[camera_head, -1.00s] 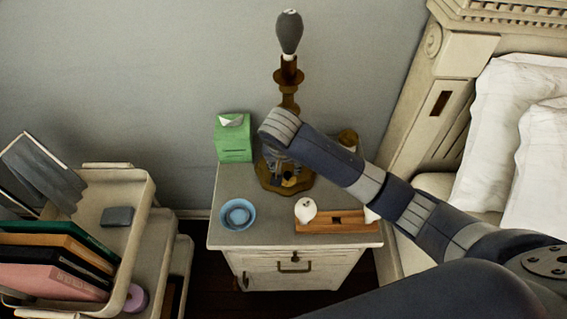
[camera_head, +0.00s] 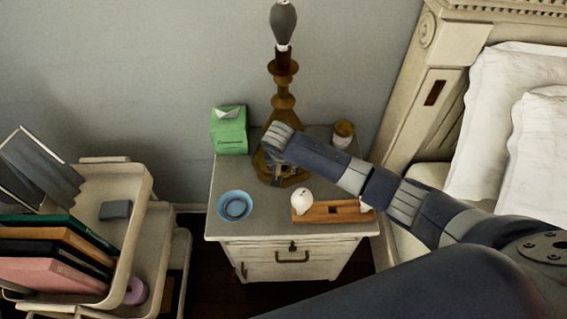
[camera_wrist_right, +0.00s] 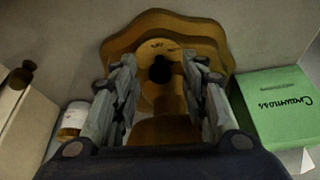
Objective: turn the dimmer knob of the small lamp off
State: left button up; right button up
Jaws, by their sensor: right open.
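The small lamp (camera_head: 284,85) has a brass-brown stem and a dark grey bulb, and it stands upright at the back of the nightstand. Its scalloped base (camera_wrist_right: 213,38) fills the upper middle of the right wrist view. A dark round knob (camera_wrist_right: 160,70) shows on the base, between my right fingers. My right gripper (camera_wrist_right: 158,66) is open, with a finger on either side of the knob; I cannot tell whether they touch it. In the head view my right gripper (camera_head: 277,172) points down at the base and hides the knob. My left gripper is not in view.
On the nightstand (camera_head: 222,178) are a green tissue box (camera_head: 229,131), a blue bowl (camera_head: 235,206), a small bottle (camera_head: 343,134) and a wooden tray (camera_head: 335,211) with a white round object (camera_head: 301,201). A cart (camera_head: 135,190) stands left, the bed (camera_head: 430,125) right.

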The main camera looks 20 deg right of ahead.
jog(key=c, duration=0.7)
grip_shut()
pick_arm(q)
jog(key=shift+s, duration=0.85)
pick_arm(e)
jog(key=n+p, duration=0.1)
jog(key=n+y+p, duration=0.1)
jog(key=p, duration=0.1)
jog(key=shift+s+d+r+n, duration=0.1)
jog(key=shift+d+r+n, duration=0.1)
jog(key=shift+n, duration=0.1)
jog(key=n+y+p, duration=0.1)
jog(key=n, duration=0.1)
jog(key=shift+n, duration=0.4)
jog(key=shift+d+f+n+y+p, duration=0.15)
jog(key=shift+n+y+p, duration=0.4)
jog(key=shift+n, duration=0.65)
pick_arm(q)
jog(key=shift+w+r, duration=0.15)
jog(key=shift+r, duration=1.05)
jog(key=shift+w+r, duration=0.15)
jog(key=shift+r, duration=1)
pick_arm(e)
jog(key=shift+d+n+y, duration=0.1)
jog(key=shift+n+y, duration=0.35)
jog(key=shift+n, duration=0.85)
